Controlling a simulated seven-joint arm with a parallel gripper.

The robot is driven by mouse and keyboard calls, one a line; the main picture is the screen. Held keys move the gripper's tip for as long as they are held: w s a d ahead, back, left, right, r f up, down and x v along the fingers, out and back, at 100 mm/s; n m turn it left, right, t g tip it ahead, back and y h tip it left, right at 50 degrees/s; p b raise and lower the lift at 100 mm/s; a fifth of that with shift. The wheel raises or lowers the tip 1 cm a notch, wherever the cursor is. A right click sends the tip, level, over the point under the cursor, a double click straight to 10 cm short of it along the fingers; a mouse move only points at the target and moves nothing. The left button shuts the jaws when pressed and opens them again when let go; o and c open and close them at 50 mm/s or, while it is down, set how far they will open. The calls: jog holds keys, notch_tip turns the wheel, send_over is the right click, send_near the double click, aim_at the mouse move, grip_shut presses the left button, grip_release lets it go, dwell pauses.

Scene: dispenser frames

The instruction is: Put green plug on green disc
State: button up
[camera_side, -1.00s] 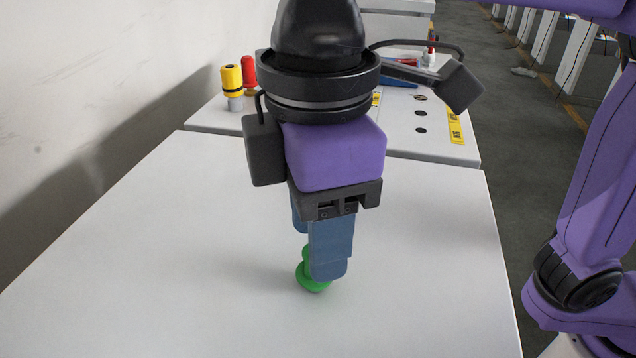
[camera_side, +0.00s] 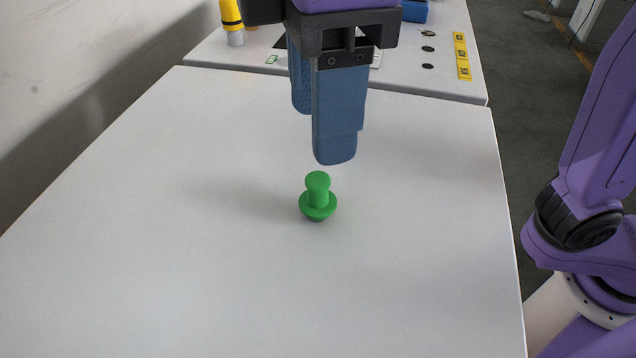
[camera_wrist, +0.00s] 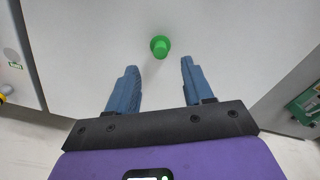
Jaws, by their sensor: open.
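The green plug (camera_side: 318,192) stands upright on the white table, with a round top, a stem and a wide flange near its base. In the wrist view the plug (camera_wrist: 160,46) shows from above, just beyond the fingertips and between their lines. I cannot make out a separate green disc; whether one lies under the plug is unclear. My gripper (camera_side: 318,138) is open and empty above and behind the plug, apart from it. Its two blue fingers are spread in the wrist view (camera_wrist: 158,64).
The white table (camera_side: 180,240) is clear around the plug. Behind it is a white panel (camera_side: 455,85) with dark holes and yellow labels. A yellow-capped peg (camera_side: 232,15) stands at its left, and a blue piece (camera_side: 414,11) lies at the back.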

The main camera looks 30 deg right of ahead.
jog(key=w+d+f+m+g, duration=0.1)
jog(key=m+g, duration=0.1)
jog(key=m, duration=0.1)
jog(key=w+d+f+m+g+y, duration=0.1)
jog(key=w+d+m, duration=0.1)
jog(key=m, duration=0.1)
jog(key=w+d+f+m+g, duration=0.1)
jog(key=w+d+m+g, duration=0.1)
jog(key=m, duration=0.2)
jog(key=shift+d+g, duration=0.25)
jog(key=shift+g, duration=0.05)
jog(key=w+d+m+g+y, duration=0.3)
jog(key=m, duration=0.3)
jog(key=m+g+y, duration=0.1)
jog(key=m+y, duration=0.5)
jog(key=m, duration=0.2)
send_near(319, 176)
jog(key=x, duration=0.8)
jog(key=shift+h, duration=0.3)
grip_shut()
